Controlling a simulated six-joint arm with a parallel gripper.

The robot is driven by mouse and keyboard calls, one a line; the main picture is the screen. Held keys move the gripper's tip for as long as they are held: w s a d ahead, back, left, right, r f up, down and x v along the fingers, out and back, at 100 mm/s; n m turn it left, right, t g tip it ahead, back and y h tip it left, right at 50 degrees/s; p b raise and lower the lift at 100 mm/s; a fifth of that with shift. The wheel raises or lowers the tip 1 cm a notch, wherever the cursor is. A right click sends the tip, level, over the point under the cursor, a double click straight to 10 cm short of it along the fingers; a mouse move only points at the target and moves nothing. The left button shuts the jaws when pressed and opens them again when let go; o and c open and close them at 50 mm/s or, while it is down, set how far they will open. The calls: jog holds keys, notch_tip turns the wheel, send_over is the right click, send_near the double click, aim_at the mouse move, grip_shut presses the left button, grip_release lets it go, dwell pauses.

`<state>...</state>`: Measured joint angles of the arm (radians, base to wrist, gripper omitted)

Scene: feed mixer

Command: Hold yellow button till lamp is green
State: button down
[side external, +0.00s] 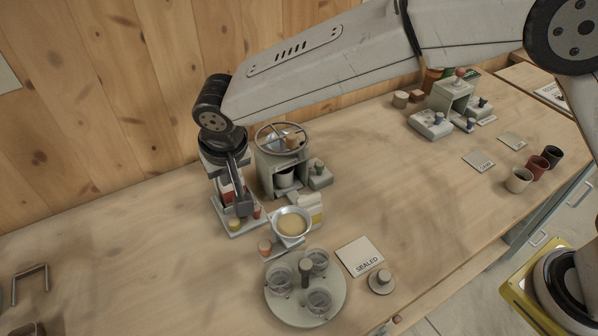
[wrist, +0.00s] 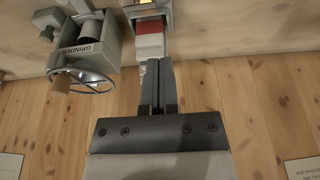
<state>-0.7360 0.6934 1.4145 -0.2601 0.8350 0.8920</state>
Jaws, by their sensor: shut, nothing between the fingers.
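The mixer (side external: 221,208) is a small grey stand with a red part inside, under my wrist in the side external view. A yellow button (side external: 234,224) sits on the front of its base, and a small red-orange knob (side external: 257,212) sits to its right. My gripper (side external: 243,209) is shut and empty, pointing down just above and behind the yellow button; contact cannot be told. In the wrist view my shut fingers (wrist: 158,64) reach the mixer's red and white part (wrist: 150,35). I cannot make out the lamp or its colour; my gripper partly hides the mixer.
A grinder (side external: 283,165) with a handwheel stands close to the right of the mixer. A bowl (side external: 292,223) and a round tray of glass jars (side external: 305,312) are in front. A card reading SEALED (side external: 360,257) lies nearby.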

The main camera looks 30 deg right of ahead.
send_over(237, 222)
notch_tip(237, 222, down, 12)
jog(key=shift+a+r, duration=0.1)
jog(key=shift+a, duration=0.05)
jog(key=shift+f, duration=0.8)
jog(key=shift+f, duration=1.25)
jog(key=shift+s+f, duration=0.1)
jog(key=shift+f, duration=0.15)
